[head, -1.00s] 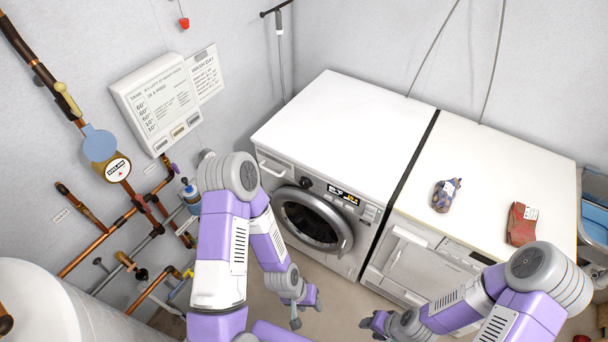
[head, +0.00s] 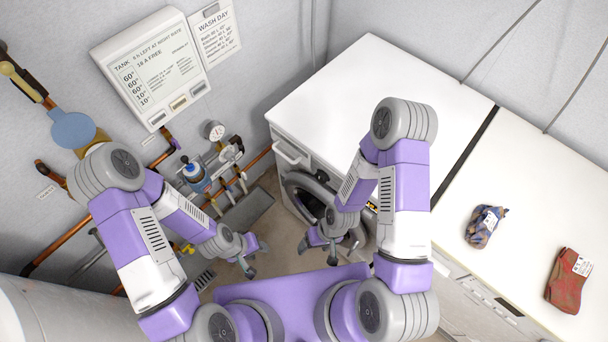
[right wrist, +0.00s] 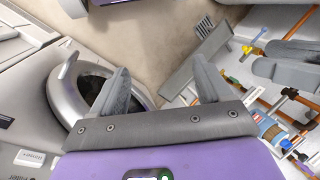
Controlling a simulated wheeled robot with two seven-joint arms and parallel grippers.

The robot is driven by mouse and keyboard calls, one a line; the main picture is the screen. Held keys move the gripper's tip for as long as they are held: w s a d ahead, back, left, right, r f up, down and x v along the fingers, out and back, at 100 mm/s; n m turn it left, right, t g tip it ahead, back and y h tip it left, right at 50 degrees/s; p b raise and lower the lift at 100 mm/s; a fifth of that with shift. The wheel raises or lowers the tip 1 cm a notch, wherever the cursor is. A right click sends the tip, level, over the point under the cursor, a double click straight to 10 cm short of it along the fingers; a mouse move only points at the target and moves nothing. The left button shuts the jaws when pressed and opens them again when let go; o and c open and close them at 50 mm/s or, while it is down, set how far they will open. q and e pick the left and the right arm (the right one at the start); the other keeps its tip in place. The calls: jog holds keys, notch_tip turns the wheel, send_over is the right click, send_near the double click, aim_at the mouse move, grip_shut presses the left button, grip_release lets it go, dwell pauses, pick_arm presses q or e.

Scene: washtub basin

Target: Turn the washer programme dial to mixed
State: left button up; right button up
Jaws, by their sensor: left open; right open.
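The washer (head: 340,85) is white, with its drawer handle and round door (head: 298,196) on the front. The programme dial (head: 322,176) shows as a small dark knob at the left edge of my right arm; its setting is too small to read. My right arm hides much of the panel, including most of the display. My right gripper (head: 332,246) is open and empty in front of the washer, below the dial and apart from it. In the right wrist view its fingers (right wrist: 158,85) are spread near the door. My left gripper (head: 248,258) is open and empty, left of the right one.
A second white-topped appliance (head: 540,190) stands on the right, bearing a blue patterned bundle (head: 485,227) and a red bundle (head: 568,280). A notice board (head: 155,70) hangs above.

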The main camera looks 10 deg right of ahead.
aim_at(319, 179)
jog(key=s+f+n+g+h+b, duration=0.3)
jog(key=s+f+n+g+b, duration=0.1)
jog(key=f+n, duration=0.25)
jog(key=w+d+f+n+t+h+b, duration=0.3)
jog(key=w+d+n+h+b, duration=0.35)
jog(key=n+h, duration=0.2)
jog(key=w+a+r+n+t+h+b, duration=0.3)
jog(key=w+a+r+n+t, duration=0.1)
jog(key=w+t, duration=0.35)
jog(key=w+a+r+n+t+h+b, duration=0.35)
jog(key=w+t, duration=0.25)
jog(key=w, duration=0.2)
jog(key=x, duration=0.4)
jog(key=r+p+x, duration=0.1)
jog(key=x, duration=0.1)
jog(key=shift+d, duration=0.15)
jog(key=shift+w+d, duration=0.4)
jog(key=shift+d, duration=0.2)
